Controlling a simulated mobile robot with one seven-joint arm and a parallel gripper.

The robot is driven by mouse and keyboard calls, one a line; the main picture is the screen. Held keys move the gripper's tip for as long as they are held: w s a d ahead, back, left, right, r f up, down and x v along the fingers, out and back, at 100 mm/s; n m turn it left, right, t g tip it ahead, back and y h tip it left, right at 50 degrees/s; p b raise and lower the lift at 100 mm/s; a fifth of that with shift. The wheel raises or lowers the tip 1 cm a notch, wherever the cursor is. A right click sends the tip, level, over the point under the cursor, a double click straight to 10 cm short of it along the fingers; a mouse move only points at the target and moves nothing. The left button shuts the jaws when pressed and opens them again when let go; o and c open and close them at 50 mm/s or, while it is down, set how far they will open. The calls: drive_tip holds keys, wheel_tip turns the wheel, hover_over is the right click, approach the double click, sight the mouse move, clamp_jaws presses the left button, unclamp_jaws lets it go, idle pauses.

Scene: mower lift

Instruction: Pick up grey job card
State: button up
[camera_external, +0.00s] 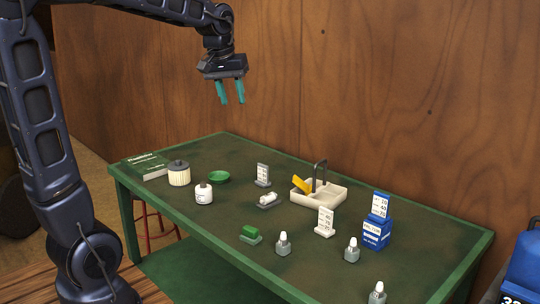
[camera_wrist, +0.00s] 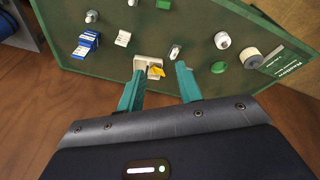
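A small upright card with a grey frame and base (camera_external: 263,175), likely the grey job card, stands on the green table in the external view. It lies left of the white tray and behind a small grey-white item. I cannot make it out in the wrist view, where my right finger may hide it. My gripper (camera_external: 231,92) is open and empty, high above the table's back edge, up and left of the card. Its two teal fingers also show apart in the wrist view (camera_wrist: 160,72).
The white tray (camera_external: 336,193) holds a yellow item and has a tall dark handle. A white card (camera_external: 325,221) and a blue card on a blue box (camera_external: 376,232) stand to the right. A green dish (camera_external: 219,177), white canisters and several grey bottles are spread about. A wooden wall rises behind.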

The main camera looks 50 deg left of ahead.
drive_tip(key=w+a+f+n, duration=0.2)
drive_tip(key=w+a, duration=0.1)
drive_tip(key=w, duration=0.3)
drive_tip(key=w+a+f+n, duration=0.1)
drive_tip(key=w+a, duration=0.2)
drive_tip(key=w, duration=0.4)
drive_tip(key=n+g, duration=0.3)
drive_tip(key=n, duration=0.6)
hover_over(262, 183)
drive_tip(key=w, duration=0.1)
drive_tip(key=f, duration=2.7)
drive_tip(key=shift+a+f, duration=0.2)
drive_tip(key=shift+f, duration=0.1)
wheel_tip(262, 183, down, 6)
drive_tip(key=shift+a+r, duration=0.1)
drive_tip(key=shift+s+f, duration=0.15)
drive_tip(key=shift+f, duration=1.2)
drive_tip(key=shift+s+f, duration=0.1)
drive_tip(key=shift+f, duration=1.25)
clamp_jaws()
